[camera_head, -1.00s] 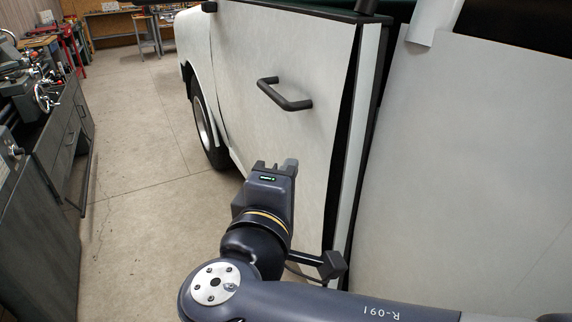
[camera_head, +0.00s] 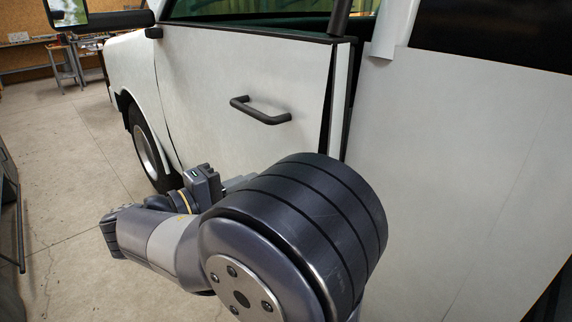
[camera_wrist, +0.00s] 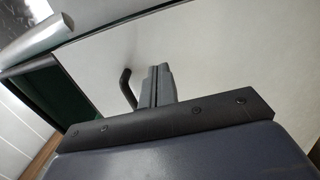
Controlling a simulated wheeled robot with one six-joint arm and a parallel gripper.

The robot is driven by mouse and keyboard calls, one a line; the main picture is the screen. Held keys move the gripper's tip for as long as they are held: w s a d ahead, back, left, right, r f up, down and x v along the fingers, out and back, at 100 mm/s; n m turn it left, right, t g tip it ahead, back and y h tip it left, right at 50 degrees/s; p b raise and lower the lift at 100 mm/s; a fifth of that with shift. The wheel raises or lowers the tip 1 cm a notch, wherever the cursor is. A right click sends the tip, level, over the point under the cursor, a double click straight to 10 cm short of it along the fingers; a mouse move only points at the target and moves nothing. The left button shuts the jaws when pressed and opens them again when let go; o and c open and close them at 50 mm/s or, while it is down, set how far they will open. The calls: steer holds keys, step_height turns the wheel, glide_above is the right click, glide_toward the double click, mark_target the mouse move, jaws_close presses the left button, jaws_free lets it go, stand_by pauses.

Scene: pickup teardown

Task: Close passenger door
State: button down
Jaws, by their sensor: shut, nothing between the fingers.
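The passenger door (camera_head: 215,75) is a white panel with a black bar handle (camera_head: 262,111). A dark gap shows along its right edge, so it stands slightly ajar from the truck body. My gripper (camera_head: 239,182) is shut and empty, low in front of the door panel and below the handle; my arm partly hides it. In the wrist view, my gripper's fingers (camera_wrist: 157,84) are together, pointing at the door (camera_wrist: 225,55), with the handle (camera_wrist: 127,88) just to their left. I cannot tell whether the fingertips touch the panel.
The white rear body panel (camera_head: 460,150) fills the right side. A side mirror (camera_head: 68,12) sticks out at top left, and the front wheel (camera_head: 147,150) is below it. Concrete floor (camera_head: 60,150) is clear on the left. A dark cabinet edge stands at far left.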

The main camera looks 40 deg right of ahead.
steer(key=d, duration=1.1)
steer(key=shift+d, duration=0.1)
